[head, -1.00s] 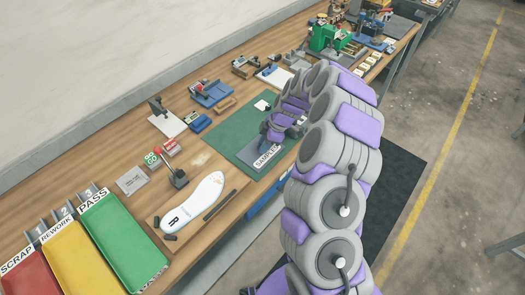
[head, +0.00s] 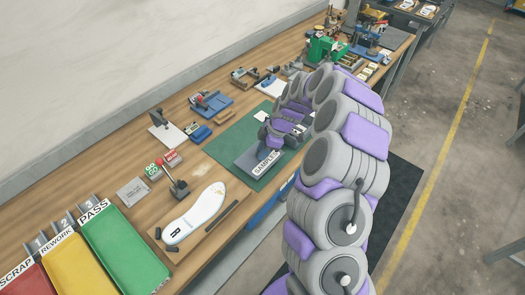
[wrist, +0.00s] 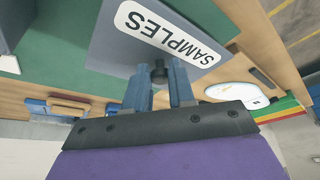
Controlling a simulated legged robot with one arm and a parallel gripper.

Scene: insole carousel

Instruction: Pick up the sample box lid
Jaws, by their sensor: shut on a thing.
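The sample box lid (head: 248,160) is a flat grey panel with a white "SAMPLES" label. In the head view it is over the front part of the green mat. In the wrist view the lid (wrist: 112,48) fills the upper middle, with a small dark knob (wrist: 158,71) near its edge. My gripper (wrist: 160,78) has its two blue fingers on either side of this knob and is shut on it. In the head view my gripper (head: 268,134) is at the lid's far side, partly hidden by my arm. I cannot tell whether the lid is raised.
The green mat (head: 222,147) lies around the lid on the wooden bench. A white insole (head: 200,210) and a dark bar (head: 222,215) lie to the left. Scrap, rework and pass trays (head: 125,250) stand at the near left. Small fixtures (head: 210,102) line the back.

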